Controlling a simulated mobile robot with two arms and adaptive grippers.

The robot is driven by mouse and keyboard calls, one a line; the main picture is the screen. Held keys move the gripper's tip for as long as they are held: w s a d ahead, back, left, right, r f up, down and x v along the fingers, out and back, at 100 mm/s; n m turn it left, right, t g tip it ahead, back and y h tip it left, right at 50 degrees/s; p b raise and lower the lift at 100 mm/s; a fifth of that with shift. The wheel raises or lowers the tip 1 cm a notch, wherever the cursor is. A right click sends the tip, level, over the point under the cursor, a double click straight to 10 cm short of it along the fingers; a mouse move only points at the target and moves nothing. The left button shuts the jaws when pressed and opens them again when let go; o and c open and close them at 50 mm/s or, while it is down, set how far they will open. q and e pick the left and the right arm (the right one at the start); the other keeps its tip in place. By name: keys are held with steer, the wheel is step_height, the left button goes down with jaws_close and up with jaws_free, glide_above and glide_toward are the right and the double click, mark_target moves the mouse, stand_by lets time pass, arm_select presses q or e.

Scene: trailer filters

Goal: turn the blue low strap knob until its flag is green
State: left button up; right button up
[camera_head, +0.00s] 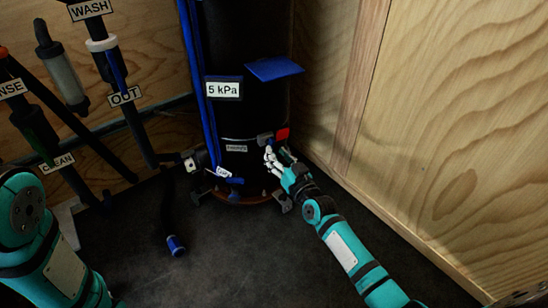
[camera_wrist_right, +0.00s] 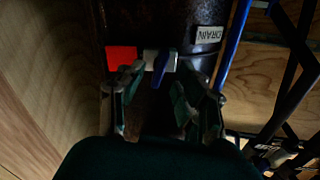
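The red flag (camera_head: 283,133) sticks out from the lower right side of the black cylinder (camera_head: 247,115). In the right wrist view the red flag (camera_wrist_right: 122,57) is beside a pale fitting with a blue knob (camera_wrist_right: 161,68). My right gripper (camera_head: 270,157) is just in front of and below the flag and covers part of the fitting. In the wrist view its fingers (camera_wrist_right: 160,88) are apart, with the blue knob between or just beyond the tips; contact cannot be told. My left arm shows at the left edge, but its gripper is out of view.
A blue plate (camera_head: 274,69) juts from the cylinder above, beside a "5 kPa" label (camera_head: 223,89). Pipes (camera_head: 128,95) and a blue-tipped hose (camera_head: 176,244) are at the left. A wooden wall (camera_head: 440,120) stands close at the right. Dark floor is open in front.

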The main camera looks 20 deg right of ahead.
steer(key=shift+w+a+b, duration=0.2)
steer(key=shift+w+b, duration=0.1)
steer(key=shift+w, duration=0.85)
jaws_close()
